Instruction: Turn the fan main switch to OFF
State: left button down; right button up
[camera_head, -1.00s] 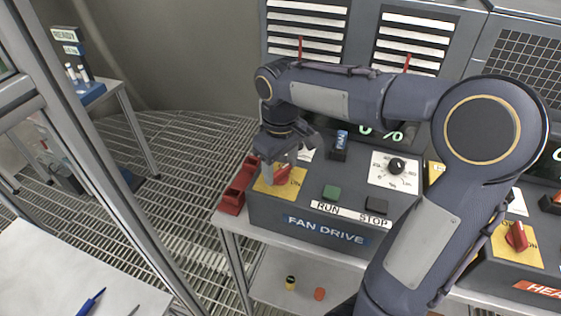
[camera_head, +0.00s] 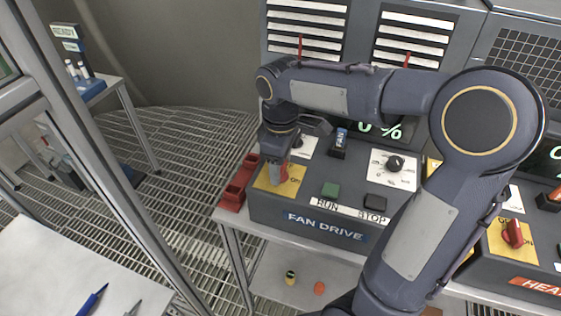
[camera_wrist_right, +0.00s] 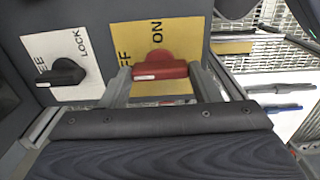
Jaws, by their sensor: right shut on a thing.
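The fan main switch is a red rotary knob (camera_head: 284,173) on a yellow plate (camera_head: 291,188) at the left end of the FAN DRIVE box (camera_head: 325,227). My right gripper (camera_head: 277,179) reaches down over it and partly hides it in the head view. In the right wrist view the red knob (camera_wrist_right: 160,70) lies between the two fingers of my right gripper (camera_wrist_right: 162,83), which is shut on it. The plate's ON lettering shows above the knob and part of the OFF lettering shows to its left. My left gripper is not in view.
A black knob (camera_wrist_right: 62,73) on a white LOCK plate is beside the yellow plate. The box also carries a green RUN button (camera_head: 330,190), a black STOP button (camera_head: 375,203) and a black dial (camera_head: 395,163). A red open tray (camera_head: 236,185) stands left of the box.

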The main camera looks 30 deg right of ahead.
jog(key=o, duration=1)
notch_tip(320, 180, up, 8)
jog(key=shift+f, duration=0.1)
dwell(0.4)
jog(key=s+a+f+m+t+y, duration=0.1)
jog(key=s+f+m+t, duration=0.1)
jog(key=s, duration=0.3)
jog(key=s+a+f+m+t+y, duration=0.1)
jog(key=s+a+f+m+t, duration=0.1)
jog(key=s+f+m, duration=0.2)
jog(key=s+a+f+m+t+y, duration=0.1)
jog(key=s+f+m, duration=0.1)
jog(key=s, duration=0.6)
jog(key=shift+s+a+f+m+t+y, duration=0.15)
jog(key=shift+f+m+t+y, duration=0.25)
jog(key=shift+m, duration=0.5)
